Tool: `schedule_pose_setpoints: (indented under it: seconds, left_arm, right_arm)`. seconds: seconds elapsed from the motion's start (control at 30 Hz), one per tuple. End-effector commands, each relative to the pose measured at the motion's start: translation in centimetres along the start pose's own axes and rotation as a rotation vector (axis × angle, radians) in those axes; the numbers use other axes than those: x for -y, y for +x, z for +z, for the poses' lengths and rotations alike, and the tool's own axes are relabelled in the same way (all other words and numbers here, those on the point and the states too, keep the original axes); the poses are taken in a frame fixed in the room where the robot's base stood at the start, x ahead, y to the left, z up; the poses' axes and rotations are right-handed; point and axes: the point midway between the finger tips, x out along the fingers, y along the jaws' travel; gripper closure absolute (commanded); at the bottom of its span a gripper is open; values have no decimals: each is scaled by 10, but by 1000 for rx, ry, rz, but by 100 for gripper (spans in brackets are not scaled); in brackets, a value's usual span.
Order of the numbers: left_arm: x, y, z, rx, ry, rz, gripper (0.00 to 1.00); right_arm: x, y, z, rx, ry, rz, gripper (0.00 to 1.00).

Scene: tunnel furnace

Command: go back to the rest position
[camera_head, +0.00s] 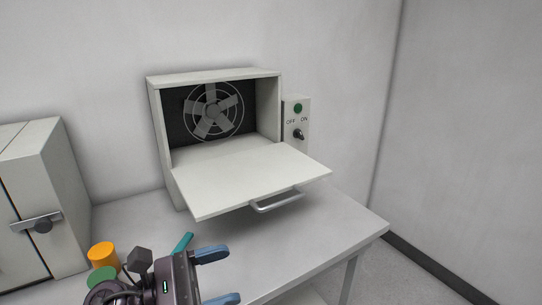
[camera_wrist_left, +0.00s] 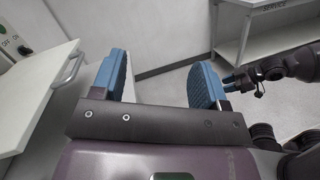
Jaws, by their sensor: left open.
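My left gripper (camera_head: 222,276) is at the bottom of the head view, low in front of the furnace table. Its two blue fingers are apart with nothing between them. The left wrist view shows the same open fingers (camera_wrist_left: 160,82), with floor and wall beyond.
The furnace (camera_head: 217,74) stands on the table (camera_head: 335,225), its door (camera_head: 250,175) folded down, handle (camera_head: 277,202) facing out. A switch box (camera_head: 297,118) is beside it. An orange cylinder (camera_head: 103,256), green cylinder (camera_head: 102,277) and teal piece (camera_head: 182,243) lie near my left arm. A cabinet (camera_head: 65,200) stands left.

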Motion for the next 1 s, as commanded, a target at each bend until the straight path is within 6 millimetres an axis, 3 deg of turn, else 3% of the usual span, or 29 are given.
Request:
schedule_pose_setpoints:
  seconds: [0.13, 0.27, 0.5, 0.67, 0.77, 0.93, 0.97, 1.0]
  left_arm:
    - [-26, -16, 10, 139, -376, 299, 32]
    - [-47, -42, 5, 269, -706, 550, 32]
    - [-60, -112, -33, 547, -1297, 1014, 32]
    - [-41, -163, -69, 764, -1655, 1333, 32]
    - [-16, -193, -92, 913, -1854, 1541, 32]
    - [44, -234, -122, 1186, -2120, 1914, 32]
    - [54, -238, -125, -1208, 2115, -1939, 32]
    - [68, -244, -129, -1190, 2029, -1900, 32]
  right_arm:
    - [0, -1, 4, 8, 1, 1, 61]
    - [0, -1, 3, 6, 1, 1, 61]
    - [0, 1, -3, -6, -1, -1, 61]
    - [0, 3, -9, -18, -2, -2, 61]
    - [1, 4, -11, -21, -2, -2, 61]
    - [1, 3, -10, -20, -2, -2, 61]
    - [1, 3, -10, -19, -2, -2, 61]
    - [1, 3, -9, -18, -2, -2, 61]
